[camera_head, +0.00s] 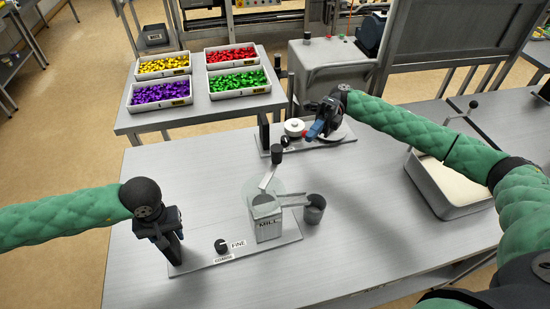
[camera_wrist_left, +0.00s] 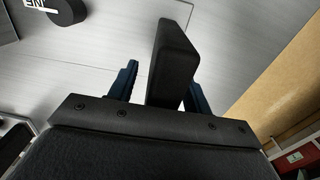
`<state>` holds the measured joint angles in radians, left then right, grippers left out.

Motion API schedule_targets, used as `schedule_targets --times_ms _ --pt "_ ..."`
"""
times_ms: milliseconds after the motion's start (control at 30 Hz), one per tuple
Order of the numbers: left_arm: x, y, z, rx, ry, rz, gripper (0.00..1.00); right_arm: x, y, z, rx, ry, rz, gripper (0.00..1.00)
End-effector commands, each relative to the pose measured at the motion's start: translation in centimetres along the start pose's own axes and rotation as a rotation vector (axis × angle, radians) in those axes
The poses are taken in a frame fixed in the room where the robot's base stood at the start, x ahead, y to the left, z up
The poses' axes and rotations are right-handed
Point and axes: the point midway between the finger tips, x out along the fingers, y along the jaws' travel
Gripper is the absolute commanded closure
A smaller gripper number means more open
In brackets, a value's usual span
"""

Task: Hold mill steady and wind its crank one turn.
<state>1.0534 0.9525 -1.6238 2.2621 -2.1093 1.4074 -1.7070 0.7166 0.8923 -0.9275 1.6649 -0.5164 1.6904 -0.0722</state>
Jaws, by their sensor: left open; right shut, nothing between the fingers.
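The grey mill (camera_head: 268,229) stands upright on a flat base plate (camera_head: 205,262) on the table. Its crank arm (camera_head: 268,180) rises at the back of the mill to a black crank knob (camera_head: 277,154). A black upright post (camera_head: 179,247) stands at the plate's left end. My left gripper (camera_head: 170,240) is over this post. In the left wrist view the post (camera_wrist_left: 175,65) stands between the open blue fingers, with a gap on the left; contact on the right cannot be told. My right gripper (camera_head: 316,132) is shut and empty, behind the mill to the right, apart from the crank.
A dark dial (camera_head: 221,246) sits on the plate. A grey cup (camera_head: 315,209) stands right of the mill. A second device with a white round part (camera_head: 294,128) is by my right gripper. A tray of pale material (camera_head: 452,188) lies right. The table's front left is clear.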

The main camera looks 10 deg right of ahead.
Motion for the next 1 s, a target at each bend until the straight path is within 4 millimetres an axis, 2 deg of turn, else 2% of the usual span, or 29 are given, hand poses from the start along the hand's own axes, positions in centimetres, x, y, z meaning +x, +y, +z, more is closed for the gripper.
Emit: schedule_targets --times_ms 500,700,1000 --pt "-9.0 0.0 -0.2 0.000 0.002 0.000 0.51 0.0 0.0 0.0 0.000 0.000 0.000 1.00" --pt "-10.7 0.0 -0.2 0.000 0.000 -0.001 0.51 0.0 0.0 0.0 0.000 0.000 0.000 1.00" --pt "-11.1 0.0 -0.1 0.000 -0.001 -0.001 0.51 0.0 0.0 0.0 0.000 0.000 0.000 1.00"
